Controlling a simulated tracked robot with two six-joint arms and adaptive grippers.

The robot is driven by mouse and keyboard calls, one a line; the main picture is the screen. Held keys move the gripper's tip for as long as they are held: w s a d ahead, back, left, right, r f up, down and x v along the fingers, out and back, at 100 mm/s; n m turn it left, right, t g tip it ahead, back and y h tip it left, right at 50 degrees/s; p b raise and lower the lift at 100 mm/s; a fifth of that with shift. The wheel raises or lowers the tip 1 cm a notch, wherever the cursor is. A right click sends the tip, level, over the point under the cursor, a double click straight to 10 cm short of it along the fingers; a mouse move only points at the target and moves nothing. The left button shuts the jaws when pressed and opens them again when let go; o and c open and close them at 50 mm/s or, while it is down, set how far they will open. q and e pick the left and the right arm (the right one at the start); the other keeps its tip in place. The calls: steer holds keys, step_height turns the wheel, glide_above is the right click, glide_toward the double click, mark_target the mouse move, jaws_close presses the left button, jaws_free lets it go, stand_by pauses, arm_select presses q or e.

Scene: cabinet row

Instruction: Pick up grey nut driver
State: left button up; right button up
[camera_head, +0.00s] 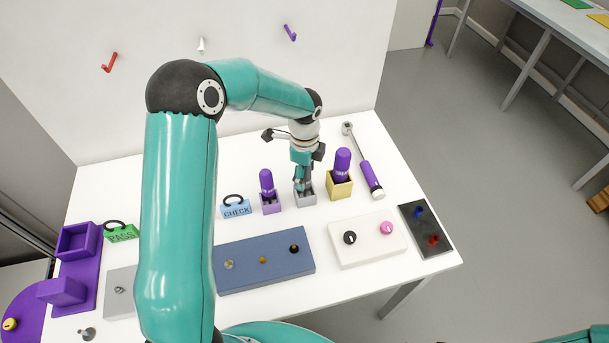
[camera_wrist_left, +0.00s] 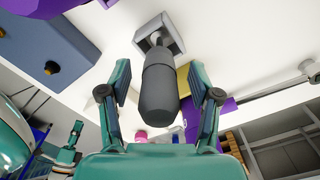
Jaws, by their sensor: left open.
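The grey nut driver (camera_wrist_left: 157,88) stands in its square grey holder (camera_head: 306,199), with its thick dark-grey handle toward my left wrist camera. The holder also shows in the left wrist view (camera_wrist_left: 143,36). My left gripper (camera_head: 303,181) is directly above the holder, pointing down. In the left wrist view, the open fingers of the left gripper (camera_wrist_left: 158,82) are on either side of the handle, with gaps visible on both sides. In the head view the gripper hides most of the driver.
A purple-handled tool in a purple holder (camera_head: 271,206) stands close left, and another in a yellow holder (camera_head: 339,190) close right. A purple-handled wrench (camera_head: 366,170) lies behind at right. The blue block (camera_head: 263,271) and white knob panel (camera_head: 368,243) are in front.

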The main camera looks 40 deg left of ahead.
arm_select(q)
jaws_close()
stand_by(0.3)
steer(key=shift+r, duration=0.1)
step_height(320, 180, up, 20)
steer(key=shift+b, duration=0.4)
stand_by(0.4)
steer(key=c, duration=0.8)
jaws_free()
jaws_close()
